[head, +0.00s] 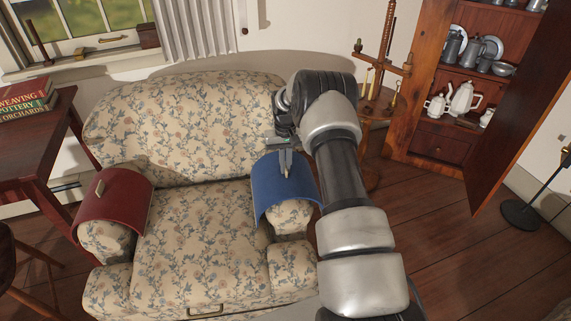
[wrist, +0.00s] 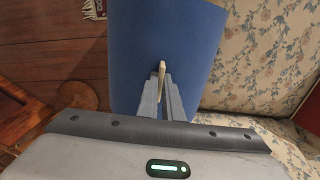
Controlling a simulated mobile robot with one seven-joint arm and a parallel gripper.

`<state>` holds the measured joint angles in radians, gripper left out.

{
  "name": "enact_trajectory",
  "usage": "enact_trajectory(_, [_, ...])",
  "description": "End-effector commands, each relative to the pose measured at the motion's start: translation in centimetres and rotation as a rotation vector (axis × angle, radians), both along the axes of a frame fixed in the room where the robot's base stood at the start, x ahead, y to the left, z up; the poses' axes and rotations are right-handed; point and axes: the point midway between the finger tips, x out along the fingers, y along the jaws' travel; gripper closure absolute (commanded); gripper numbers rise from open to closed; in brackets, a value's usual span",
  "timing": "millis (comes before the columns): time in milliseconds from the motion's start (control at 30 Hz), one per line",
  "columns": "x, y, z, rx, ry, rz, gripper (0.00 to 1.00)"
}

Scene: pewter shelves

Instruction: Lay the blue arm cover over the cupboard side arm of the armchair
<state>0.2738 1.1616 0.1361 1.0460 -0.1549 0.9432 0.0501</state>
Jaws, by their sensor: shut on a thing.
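The blue arm cover (head: 270,192) is a curved sheet draped over the right arm of the floral armchair (head: 190,225), the arm on the cupboard's side. The bare front of that arm (head: 293,218) shows below the cover. My gripper (head: 286,172) is above the cover, shut on a small pale tab at its top. In the wrist view the blue cover (wrist: 165,35) lies under the fingers (wrist: 163,85), with the tab between the fingertips. Whether the cover rests fully on the arm is hard to tell. A red arm cover (head: 117,207) with a pale tab lies over the left arm.
An open wooden cupboard (head: 425,130) with pewter and white pots stands at the right, its door (head: 515,110) swung out. A small round table (head: 380,105) with a candle stand is behind my arm. A dark table (head: 35,135) with books (head: 25,98) stands left.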

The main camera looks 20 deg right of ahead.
Motion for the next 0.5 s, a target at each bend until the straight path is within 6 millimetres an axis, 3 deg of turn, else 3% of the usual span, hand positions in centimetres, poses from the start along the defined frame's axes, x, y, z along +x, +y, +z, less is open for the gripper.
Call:
enact_trajectory(400, [0.04, 0.00, -0.36, 0.000, -0.001, 0.000, 1.00])
enact_trajectory(433, [0.04, 0.00, -0.36, 0.000, -0.001, 0.000, 0.89])
enact_trajectory(500, [0.04, 0.00, -0.36, 0.000, -0.001, 0.000, 0.77])
